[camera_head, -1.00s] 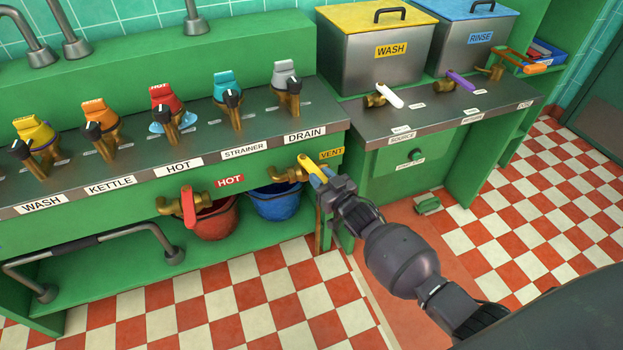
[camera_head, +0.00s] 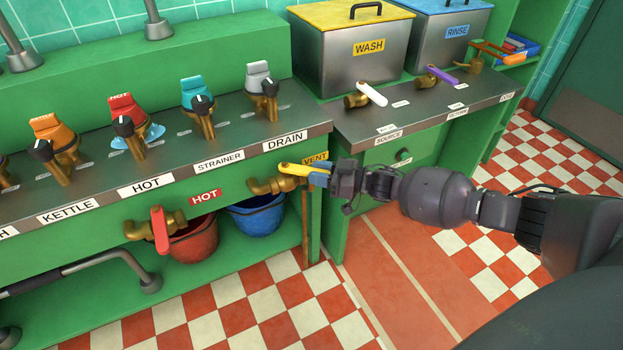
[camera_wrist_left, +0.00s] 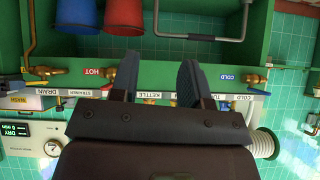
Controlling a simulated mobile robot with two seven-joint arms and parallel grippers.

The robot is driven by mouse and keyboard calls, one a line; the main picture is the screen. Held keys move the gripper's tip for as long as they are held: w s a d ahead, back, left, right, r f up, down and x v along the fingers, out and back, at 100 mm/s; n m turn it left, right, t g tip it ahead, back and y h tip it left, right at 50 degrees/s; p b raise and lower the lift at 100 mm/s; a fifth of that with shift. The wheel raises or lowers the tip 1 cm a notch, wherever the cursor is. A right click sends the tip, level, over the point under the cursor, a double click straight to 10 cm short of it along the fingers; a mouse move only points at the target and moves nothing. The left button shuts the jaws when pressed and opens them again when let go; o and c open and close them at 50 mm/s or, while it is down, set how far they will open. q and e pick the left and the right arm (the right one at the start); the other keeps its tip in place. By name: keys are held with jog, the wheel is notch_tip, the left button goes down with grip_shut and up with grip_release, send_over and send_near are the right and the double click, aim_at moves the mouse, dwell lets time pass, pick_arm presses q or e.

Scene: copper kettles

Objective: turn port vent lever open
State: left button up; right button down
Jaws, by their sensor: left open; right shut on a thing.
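The port vent lever (camera_head: 294,168) is yellow and sits on a brass valve (camera_head: 262,186) on the green counter front, below the DRAIN label. It points to the right, nearly level in the head view, just under the yellow VENT label (camera_head: 315,158). My right gripper (camera_head: 320,173) is shut on the lever's free end, its arm reaching in from the right. The fingers hide that end. My left gripper (camera_wrist_left: 158,72) shows only in the left wrist view, with its two fingers apart and nothing between them.
A red-handled HOT valve (camera_head: 160,230) is to the left. Red (camera_head: 193,243) and blue (camera_head: 257,214) buckets stand below. A towel-rail-like bar (camera_head: 110,262) juts out at lower left. The steel side counter (camera_head: 425,110) with WASH and RINSE tanks is behind my right arm.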

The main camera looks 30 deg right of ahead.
aim_at(301, 166)
jog(key=shift+w+d+f+n+g+y+b, duration=0.2)
jog(key=shift+d+f+n+g+y+b, duration=0.15)
jog(key=shift+f+g, duration=0.3)
jog(key=shift+w+d+n+g+y+b, duration=0.1)
jog(key=shift+w+n+g+y+b, duration=0.1)
jog(key=shift+n+g+y+b, duration=0.2)
pick_arm(q)
jog(key=b, duration=0.1)
jog(key=w+d+f+m+b, duration=0.1)
jog(key=shift+w+d+f+h+b, duration=0.1)
jog(key=shift+w+f+h+b, duration=0.05)
jog(key=shift+w+h+b, duration=0.2)
pick_arm(e)
jog(key=w+n+g+y, duration=0.1)
jog(key=r+n+g+y, duration=0.1)
jog(key=g, duration=0.1)
jog(key=shift+w+d+n, duration=0.25)
jog(key=shift+w+d, duration=0.1)
jog(key=shift+d, duration=0.05)
jog(key=shift+r, duration=0.15)
jog(key=c, duration=0.8)
grip_release()
jog(key=shift+c, duration=0.2)
pick_arm(q)
jog(key=shift+s, duration=0.1)
jog(key=shift+f, duration=0.1)
